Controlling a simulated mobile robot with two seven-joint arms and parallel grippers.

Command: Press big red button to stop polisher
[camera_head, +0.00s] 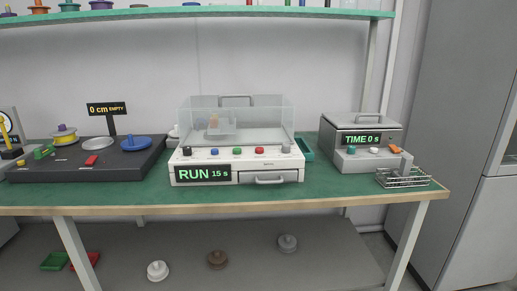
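The polisher appears to be the white machine (240,176) in the middle of the bench, with a clear cover over its top. Its display (203,174) reads "RUN 15 s". A red button (259,150) sits on its front panel, right of a green button (239,152) and a blue button (214,152). A black knob (187,151) is at the panel's left end and a grey knob (286,148) at the right. Neither of my grippers is in view.
On the green bench (330,190), a dark spool station (75,172) at left reads "0 cm EMPTY" and carries a red block (91,160). A grey box at right has a "TIME 0 s" display (362,138). A wire rack (404,178) stands beside it. Bench space before the machine is clear.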

